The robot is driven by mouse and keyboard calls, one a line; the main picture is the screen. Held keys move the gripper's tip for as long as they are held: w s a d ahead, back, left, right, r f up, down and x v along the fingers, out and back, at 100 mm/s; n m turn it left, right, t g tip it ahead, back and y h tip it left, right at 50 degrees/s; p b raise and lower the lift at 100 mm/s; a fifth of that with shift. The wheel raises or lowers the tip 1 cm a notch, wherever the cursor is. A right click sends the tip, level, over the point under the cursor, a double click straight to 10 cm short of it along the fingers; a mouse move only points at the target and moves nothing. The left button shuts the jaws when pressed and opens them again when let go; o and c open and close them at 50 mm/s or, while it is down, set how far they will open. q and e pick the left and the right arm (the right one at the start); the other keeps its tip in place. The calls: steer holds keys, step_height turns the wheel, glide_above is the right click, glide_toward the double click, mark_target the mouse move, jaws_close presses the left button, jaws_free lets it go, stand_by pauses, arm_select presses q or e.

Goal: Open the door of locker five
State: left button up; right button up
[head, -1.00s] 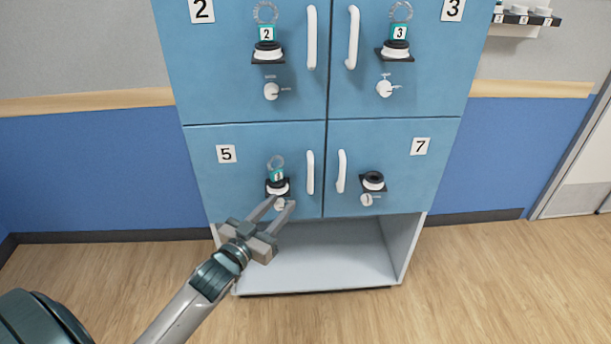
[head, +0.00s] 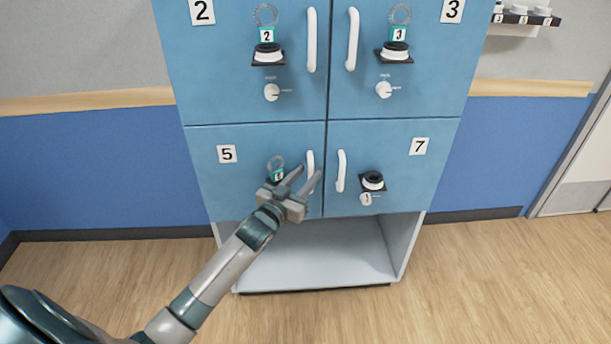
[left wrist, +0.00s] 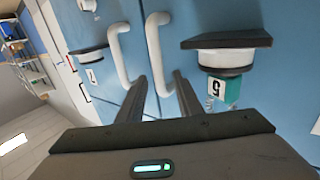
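The blue door of locker five (head: 240,185) is shut, flush with its neighbours, and carries a "5" plate (head: 227,154). Its white vertical handle (head: 310,157) is at the door's right edge. My left gripper (head: 308,172) is open in front of this handle. In the left wrist view, the handle (left wrist: 155,45) runs down between my two fingers (left wrist: 160,88), with a gap visible on either side. A green tag numbered 5 (left wrist: 217,88) hangs at the black-and-white round magnet (left wrist: 222,56) beside the handle. In the head view my gripper mostly hides that magnet. My right gripper is not in view.
Locker seven's handle (head: 341,171) stands close to the right, with a round magnet (head: 373,181) beside it. Lockers two (head: 225,70) and three (head: 430,70) are shut above. An open shelf space (head: 320,255) lies below. The wooden floor in front is clear.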

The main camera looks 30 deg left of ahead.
arm_select(q)
steer(key=shift+w, duration=0.1)
steer(key=shift+c, duration=0.6)
jaws_close()
steer(key=shift+s+d, duration=0.1)
steer(key=shift+s, duration=0.1)
